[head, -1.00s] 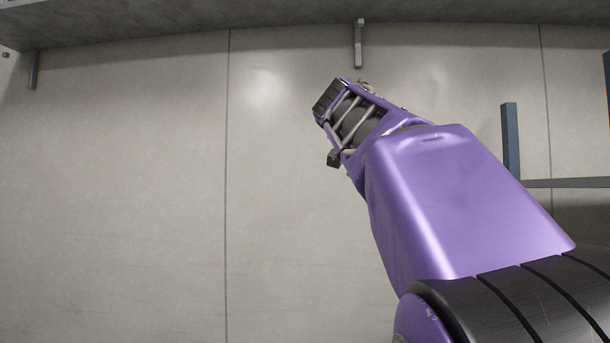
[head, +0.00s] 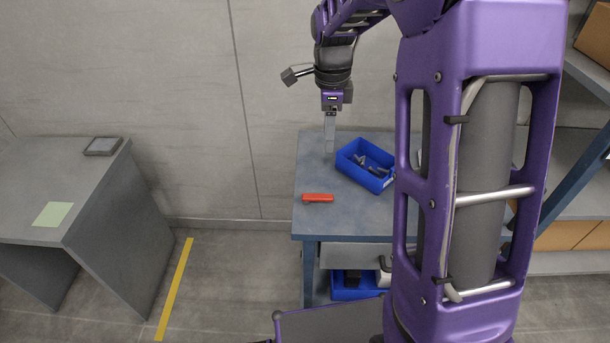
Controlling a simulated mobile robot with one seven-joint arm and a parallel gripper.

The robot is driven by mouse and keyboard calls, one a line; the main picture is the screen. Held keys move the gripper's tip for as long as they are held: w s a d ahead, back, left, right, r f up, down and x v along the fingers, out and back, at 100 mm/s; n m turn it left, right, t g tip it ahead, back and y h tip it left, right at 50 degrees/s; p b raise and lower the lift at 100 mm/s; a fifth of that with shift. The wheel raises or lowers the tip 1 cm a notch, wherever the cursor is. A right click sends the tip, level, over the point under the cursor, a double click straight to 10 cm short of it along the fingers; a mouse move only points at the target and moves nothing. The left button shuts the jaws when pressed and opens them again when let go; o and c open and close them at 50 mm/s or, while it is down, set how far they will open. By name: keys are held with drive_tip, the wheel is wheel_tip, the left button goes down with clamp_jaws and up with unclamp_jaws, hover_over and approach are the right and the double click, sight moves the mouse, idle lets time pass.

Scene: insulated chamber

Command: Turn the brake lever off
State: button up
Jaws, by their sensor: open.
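My gripper (head: 330,157) points straight down over the left back part of a blue-grey workbench (head: 345,222). Its fingers show nearly side-on as one grey strip; it is open, and I see nothing held. A small red bar-shaped piece (head: 318,198) lies on the benchtop near its left front, below the gripper in the picture and apart from it. I cannot tell whether this red piece is the brake lever; no other lever is clear. My arm hides the right part of the bench.
A blue bin (head: 366,166) with several small grey parts sits on the bench beside my gripper. Another blue bin (head: 352,292) is below. A grey desk (head: 50,185) stands left. Shelving (head: 570,170) is at the right. Floor by the yellow line (head: 175,288) is clear.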

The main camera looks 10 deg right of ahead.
drive_tip(key=b, duration=0.1)
approach(324, 196)
wheel_tip(324, 196, down, 8)
drive_tip(key=shift+w+r, duration=0.1)
drive_tip(key=shift+w, duration=0.05)
idle(0.3)
clamp_jaws()
idle(1.3)
